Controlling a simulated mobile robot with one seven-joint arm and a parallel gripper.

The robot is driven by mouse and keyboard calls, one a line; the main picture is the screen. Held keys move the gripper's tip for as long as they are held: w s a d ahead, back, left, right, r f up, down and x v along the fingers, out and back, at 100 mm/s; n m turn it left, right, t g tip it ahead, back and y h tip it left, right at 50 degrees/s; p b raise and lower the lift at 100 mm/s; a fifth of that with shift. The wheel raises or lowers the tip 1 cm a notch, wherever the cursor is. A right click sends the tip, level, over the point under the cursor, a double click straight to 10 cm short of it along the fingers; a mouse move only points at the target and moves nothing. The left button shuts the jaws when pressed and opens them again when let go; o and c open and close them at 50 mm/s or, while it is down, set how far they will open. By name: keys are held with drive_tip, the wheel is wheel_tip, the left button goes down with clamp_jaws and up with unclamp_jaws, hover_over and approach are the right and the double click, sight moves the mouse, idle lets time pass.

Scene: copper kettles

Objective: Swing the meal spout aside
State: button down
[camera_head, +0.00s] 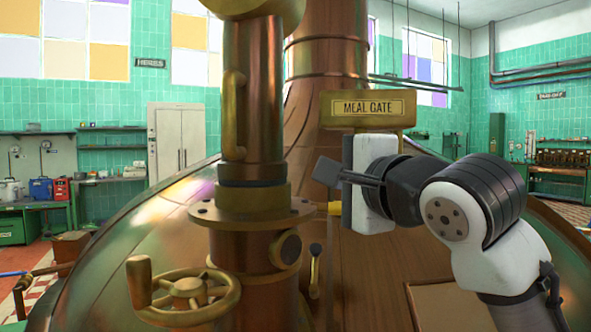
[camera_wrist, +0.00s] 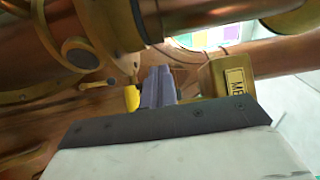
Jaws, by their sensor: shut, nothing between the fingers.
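What looks like the meal spout is an upright copper pipe (camera_head: 252,95) with a vertical brass handle (camera_head: 233,115) on its left side. It stands in line above a brass flange (camera_head: 250,207) on a lower copper pipe. In the wrist view the copper pipe (camera_wrist: 205,14) crosses the top. My gripper (camera_head: 328,171) is shut and empty, to the right of the pipe and apart from the handle in the picture. Its closed fingers show in the wrist view (camera_wrist: 158,88). A yellow piece (camera_head: 333,208) shows just below the fingers, partly hidden by my gripper.
A brass "MEAL GATE" sign (camera_head: 368,108) stands right behind my gripper. A brass handwheel (camera_head: 185,296) sticks out at lower left, and a small lever (camera_head: 315,268) stands right of the lower pipe. The big copper kettle (camera_head: 150,245) fills the background.

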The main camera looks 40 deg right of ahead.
sight(276, 169)
drive_tip(key=shift+w, duration=0.1)
drive_tip(key=p+x, duration=0.2)
drive_tip(key=x, duration=0.8)
drive_tip(key=shift+d+p, duration=0.1)
drive_tip(key=shift+p, duration=0.2)
drive_tip(key=shift+w+a+r+n+b, duration=0.15)
drive_tip(key=shift+w+a+b, duration=0.15)
drive_tip(key=shift+w+a, duration=0.3)
drive_tip(key=shift+w+a+r+n+b, duration=0.15)
drive_tip(key=shift+w+a+b, duration=0.2)
drive_tip(key=shift+a, duration=0.35)
drive_tip(key=shift+w+a+f, duration=0.2)
drive_tip(key=shift+w+f, duration=0.05)
drive_tip(key=shift+w, duration=0.1)
drive_tip(key=shift+w+f, duration=0.4)
drive_tip(key=shift+f, duration=0.15)
drive_tip(key=shift+d, duration=0.15)
